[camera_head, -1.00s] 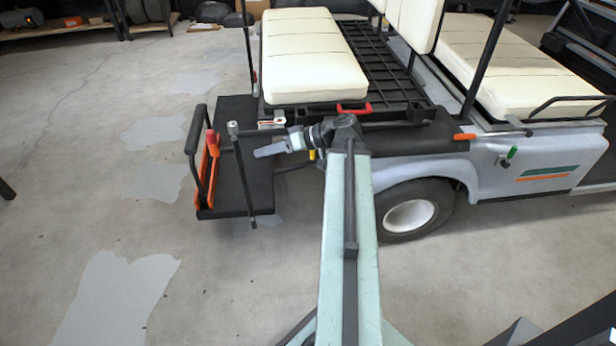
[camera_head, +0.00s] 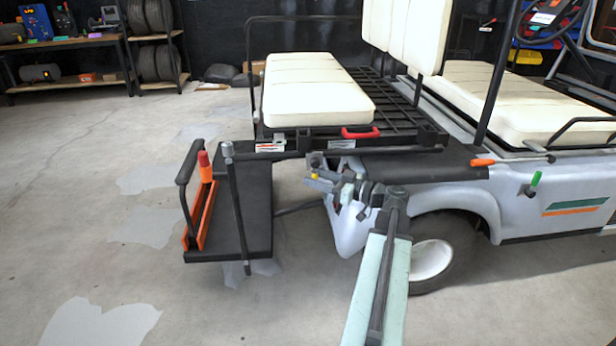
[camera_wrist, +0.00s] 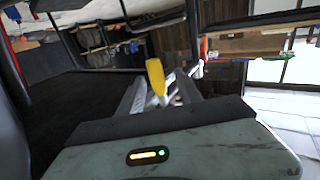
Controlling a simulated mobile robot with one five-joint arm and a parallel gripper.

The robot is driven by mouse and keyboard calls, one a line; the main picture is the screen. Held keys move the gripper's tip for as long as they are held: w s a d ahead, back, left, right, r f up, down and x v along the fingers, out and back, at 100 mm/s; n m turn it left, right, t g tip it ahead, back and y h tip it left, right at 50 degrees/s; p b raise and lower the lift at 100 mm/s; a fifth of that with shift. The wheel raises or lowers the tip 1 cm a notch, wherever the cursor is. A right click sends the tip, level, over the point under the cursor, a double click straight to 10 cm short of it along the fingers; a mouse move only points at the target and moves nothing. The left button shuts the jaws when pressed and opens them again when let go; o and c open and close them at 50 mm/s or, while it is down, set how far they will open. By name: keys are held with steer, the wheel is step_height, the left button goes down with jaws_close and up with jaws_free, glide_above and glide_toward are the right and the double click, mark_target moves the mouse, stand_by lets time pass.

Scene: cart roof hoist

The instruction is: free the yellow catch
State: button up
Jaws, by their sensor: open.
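The yellow catch (camera_head: 313,176) shows as a small yellow spot below the rear of the cart's seat deck, at the tip of my gripper (camera_head: 318,178). In the wrist view the yellow catch (camera_wrist: 156,77) is a rounded upright tab, slightly tilted. It appears between the two grey fingers of my gripper (camera_wrist: 157,92), which are open. I cannot tell whether either finger touches it. Its lower end and mount are partly hidden by the fingers.
A red handle (camera_head: 360,132) sits on the deck edge above. The black rear platform (camera_head: 240,215) with an orange bar (camera_head: 201,215) and a grey-topped post (camera_head: 235,200) stands left. The cart's wheel (camera_head: 432,258) is to the right. Open floor lies at left.

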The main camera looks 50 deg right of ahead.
steer(key=shift+x, duration=1.85)
steer(key=shift+d, duration=0.1)
jaws_close()
steer(key=shift+d, duration=0.15)
